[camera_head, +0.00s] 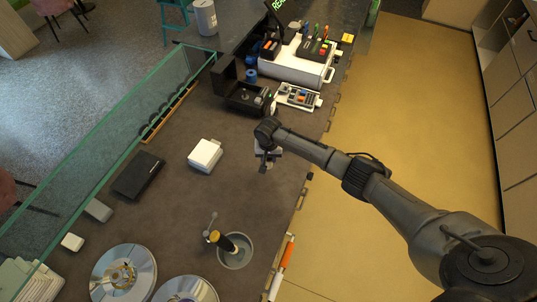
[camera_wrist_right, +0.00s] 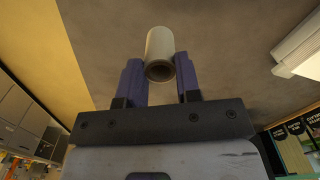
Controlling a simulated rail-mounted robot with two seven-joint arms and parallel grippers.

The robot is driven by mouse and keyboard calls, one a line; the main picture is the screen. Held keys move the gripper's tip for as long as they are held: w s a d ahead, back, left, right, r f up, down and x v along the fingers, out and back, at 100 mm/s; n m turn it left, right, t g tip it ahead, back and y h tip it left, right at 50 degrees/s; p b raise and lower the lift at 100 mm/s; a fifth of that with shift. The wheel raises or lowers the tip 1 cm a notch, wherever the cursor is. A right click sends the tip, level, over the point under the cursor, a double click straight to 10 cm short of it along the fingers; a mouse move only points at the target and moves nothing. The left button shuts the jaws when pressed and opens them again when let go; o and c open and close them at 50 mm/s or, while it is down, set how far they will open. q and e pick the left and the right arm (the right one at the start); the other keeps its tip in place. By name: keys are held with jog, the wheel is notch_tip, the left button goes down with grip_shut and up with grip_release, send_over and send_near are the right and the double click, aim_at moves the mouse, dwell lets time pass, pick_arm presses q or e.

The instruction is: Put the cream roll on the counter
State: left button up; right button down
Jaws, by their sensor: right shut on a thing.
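The cream roll (camera_wrist_right: 160,50) is a short pale hollow tube, seen in the right wrist view between the two dark purple-blue fingers of my right gripper (camera_wrist_right: 159,82). The gripper is shut on it, and the roll's open end faces the camera. In the head view my right gripper (camera_head: 265,163) is over the right part of the dark grey counter (camera_head: 190,115); the roll is hard to make out there, largely hidden by the wrist. Whether the roll touches the counter cannot be told. My left gripper is not in view.
A white box (camera_head: 205,156) and a black flat case (camera_head: 138,175) lie left of the gripper. A card terminal (camera_head: 298,96) and a cash register (camera_head: 295,65) stand behind it. Round metal lids (camera_head: 123,275) and a well with a handle (camera_head: 235,251) are in front. Counter around the gripper is clear.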

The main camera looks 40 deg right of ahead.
notch_tip(320, 180, down, 4)
jog(key=shift+r+b, duration=0.25)
jog(key=shift+b, duration=0.55)
jog(key=shift+f+b, duration=0.35)
jog(key=shift+f, duration=0.3)
jog(key=shift+f, duration=0.15)
jog(key=shift+f, duration=0.3)
jog(key=c, duration=1.1)
grip_release()
